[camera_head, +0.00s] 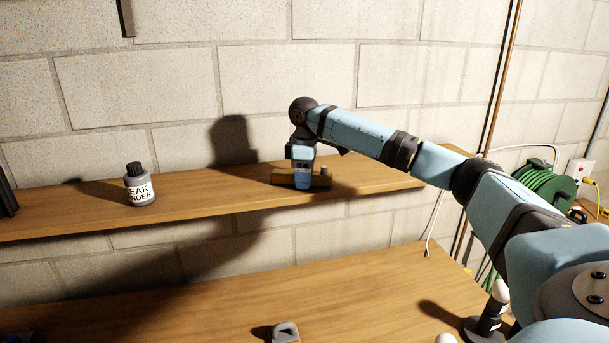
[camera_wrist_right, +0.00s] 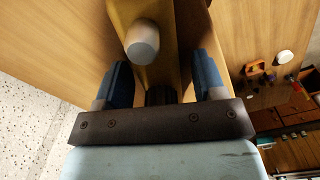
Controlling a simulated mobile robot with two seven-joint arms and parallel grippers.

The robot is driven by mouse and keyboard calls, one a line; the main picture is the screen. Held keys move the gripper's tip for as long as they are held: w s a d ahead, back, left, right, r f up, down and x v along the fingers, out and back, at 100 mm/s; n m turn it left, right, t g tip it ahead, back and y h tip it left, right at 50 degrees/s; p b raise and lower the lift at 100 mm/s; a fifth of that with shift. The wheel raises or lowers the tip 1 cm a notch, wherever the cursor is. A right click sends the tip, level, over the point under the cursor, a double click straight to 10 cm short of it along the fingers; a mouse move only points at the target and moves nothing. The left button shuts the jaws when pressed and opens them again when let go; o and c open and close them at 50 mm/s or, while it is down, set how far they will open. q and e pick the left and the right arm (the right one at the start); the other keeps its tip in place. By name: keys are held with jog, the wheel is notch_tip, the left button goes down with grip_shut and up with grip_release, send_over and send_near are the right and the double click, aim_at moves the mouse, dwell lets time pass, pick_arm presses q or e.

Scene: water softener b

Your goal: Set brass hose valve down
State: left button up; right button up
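The brass hose valve (camera_head: 321,179) is a yellowish horizontal body with a small pale cap, at the back shelf's surface. My right gripper (camera_head: 303,184) points down over its middle. In the right wrist view the valve body (camera_wrist_right: 171,45) fills the gap between the two blue fingers (camera_wrist_right: 164,80), and its round grey-white cap (camera_wrist_right: 143,42) faces the camera. The valve looks level and on or just over the shelf; exact contact underneath is hidden. My left gripper is not in view.
The narrow wooden shelf (camera_head: 230,206) holds a grey bottle labelled leak finder (camera_head: 139,187) to the left, with free room between. A lower bench (camera_head: 190,305) has a grey part (camera_head: 285,332) at its front. A green hose reel (camera_head: 548,186) stands right.

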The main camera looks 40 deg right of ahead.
notch_tip(320, 180, up, 11)
jog(key=shift+r+b, duration=0.1)
jog(key=shift+b, duration=0.35)
jog(key=shift+r, duration=0.65)
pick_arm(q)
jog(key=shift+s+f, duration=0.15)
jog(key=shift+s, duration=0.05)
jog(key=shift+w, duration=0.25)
pick_arm(e)
jog(key=shift+f, duration=0.15)
